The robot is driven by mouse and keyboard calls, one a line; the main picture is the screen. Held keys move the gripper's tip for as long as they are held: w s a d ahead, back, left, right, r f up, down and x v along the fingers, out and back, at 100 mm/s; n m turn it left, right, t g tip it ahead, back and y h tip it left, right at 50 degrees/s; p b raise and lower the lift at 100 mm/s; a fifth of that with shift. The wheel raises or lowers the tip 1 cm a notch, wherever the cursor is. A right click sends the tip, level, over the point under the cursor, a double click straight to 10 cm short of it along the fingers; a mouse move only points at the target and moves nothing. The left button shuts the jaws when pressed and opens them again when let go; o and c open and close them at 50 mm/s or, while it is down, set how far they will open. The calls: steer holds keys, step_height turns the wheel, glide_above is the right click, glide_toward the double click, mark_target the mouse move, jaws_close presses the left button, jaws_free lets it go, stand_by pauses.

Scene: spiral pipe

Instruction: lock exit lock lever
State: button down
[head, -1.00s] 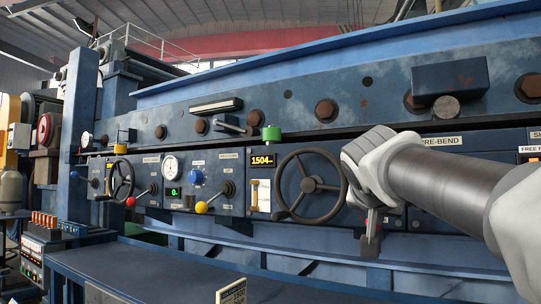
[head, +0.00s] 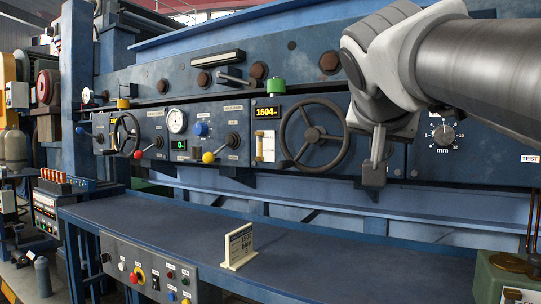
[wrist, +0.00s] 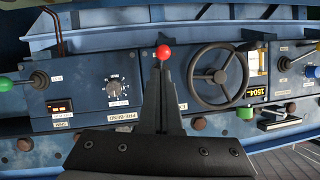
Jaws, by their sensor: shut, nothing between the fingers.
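My gripper (head: 374,172) is shut and empty, pointing down in front of the blue machine panel, right of the large handwheel (head: 317,134). The wrist view shows the panel upside down, with my fingers (wrist: 161,80) together and a red-knobbed lever (wrist: 163,52) just past their tips; I cannot tell if they touch. A green-knobbed lever (wrist: 22,81) is at the far left there. In the head view, levers with yellow (head: 208,157), red (head: 138,154) and blue (head: 80,130) knobs stand on the panels further left. I cannot read which one is the exit lock lever.
A dial (head: 444,134) is on the panel right of my gripper. Below is a mostly bare blue table (head: 330,255) with a small sign (head: 238,246). A button box (head: 150,270) hangs at its front. A greenish box (head: 505,278) stands at the lower right.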

steer(key=shift+s+a+r, duration=0.1)
steer(key=shift+s+a, duration=0.2)
steer(key=shift+s, duration=0.25)
steer(key=shift+s+a+r, duration=0.1)
steer(key=shift+s+a, duration=0.15)
steer(key=shift+s, duration=0.25)
steer(key=s+a+f+n+g+y, duration=0.2)
steer(key=s+f, duration=0.3)
steer(key=f, duration=0.6)
steer(key=s+a+f+n+g+y, duration=0.1)
steer(key=s+f+n+g+y, duration=0.2)
steer(key=f, duration=0.9)
steer(key=s+a+f+n+g, duration=0.1)
steer(key=s+a+f+n, duration=0.1)
steer(key=s+f, duration=0.65)
step_height(320, 180, up, 20)
steer(key=w+p, duration=0.2)
steer(key=p, duration=2.2)
steer(key=shift+r+y, duration=0.2)
steer(key=shift+y, duration=0.1)
steer(key=shift+w, duration=0.1)
